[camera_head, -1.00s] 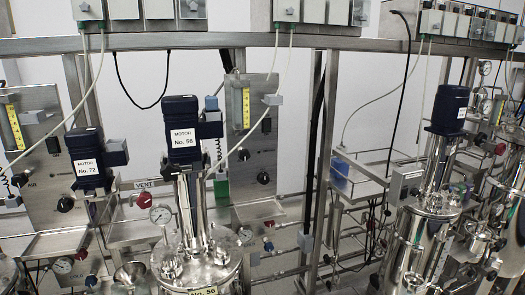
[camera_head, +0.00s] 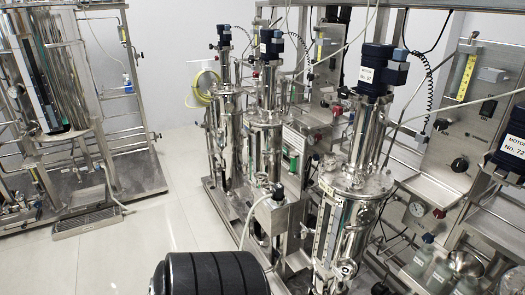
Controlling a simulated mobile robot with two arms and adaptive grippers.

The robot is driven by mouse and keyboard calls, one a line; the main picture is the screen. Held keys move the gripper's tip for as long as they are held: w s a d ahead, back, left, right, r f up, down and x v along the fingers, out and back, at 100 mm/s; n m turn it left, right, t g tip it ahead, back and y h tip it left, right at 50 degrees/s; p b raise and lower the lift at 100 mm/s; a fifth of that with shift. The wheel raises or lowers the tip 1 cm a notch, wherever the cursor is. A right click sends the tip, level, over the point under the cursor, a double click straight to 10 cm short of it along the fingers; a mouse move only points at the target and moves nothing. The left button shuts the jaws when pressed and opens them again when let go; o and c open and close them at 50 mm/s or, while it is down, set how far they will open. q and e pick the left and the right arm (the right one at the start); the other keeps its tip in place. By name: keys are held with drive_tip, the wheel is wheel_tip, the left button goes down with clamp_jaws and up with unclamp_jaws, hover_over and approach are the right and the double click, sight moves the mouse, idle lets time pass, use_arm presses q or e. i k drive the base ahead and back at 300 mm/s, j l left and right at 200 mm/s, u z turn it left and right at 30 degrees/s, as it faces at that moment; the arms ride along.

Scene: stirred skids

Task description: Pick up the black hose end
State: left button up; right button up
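I see no black hose end that I can clearly make out. A thick black ribbed cylinder (camera_head: 215,274) shows very close at the bottom edge, cut off by the frame. I cannot tell whether it is a hose or part of me. Neither my left nor my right gripper is in view.
Steel stirred vessels (camera_head: 350,180) stand in a row on skids, from centre to right, with motors on top. A larger tank skid (camera_head: 55,75) stands at left. The pale floor (camera_head: 150,235) between is clear.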

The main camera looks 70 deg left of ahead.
sight(278, 194)
drive_tip(key=u, duration=2.1)
drive_tip(key=i+j+z, duration=0.2)
drive_tip(key=z, duration=0.2)
drive_tip(key=i+j+z, duration=0.2)
drive_tip(key=z, duration=0.2)
